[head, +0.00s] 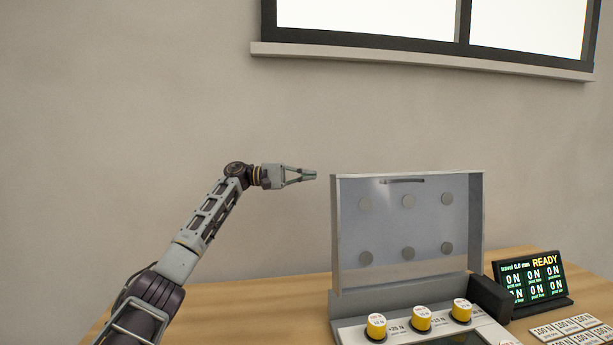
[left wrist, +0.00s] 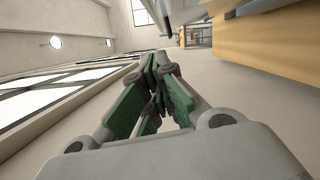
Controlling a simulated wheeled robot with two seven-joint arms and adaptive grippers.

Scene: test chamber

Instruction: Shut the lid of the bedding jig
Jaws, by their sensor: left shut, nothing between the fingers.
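The bedding jig's grey base (head: 400,298) stands on the wooden table. Its clear lid (head: 408,225) is raised and stands upright at the back of the base, with several round grey discs and a dark handle (head: 402,181) near its top edge. My left gripper (head: 313,175) is shut and empty. In the picture it is just left of the lid's upper left corner, with a small gap between; the depth between them is hard to tell. In the left wrist view the green fingers (left wrist: 157,75) come together with nothing between them. My right gripper is not in view.
Several yellow-capped knobs (head: 421,318) stand at the front of the jig. A display reading READY (head: 530,281) stands to its right, with several white labelled weights (head: 572,328) in front. The table (head: 310,290) is clear left of the jig. A wall and window are behind.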

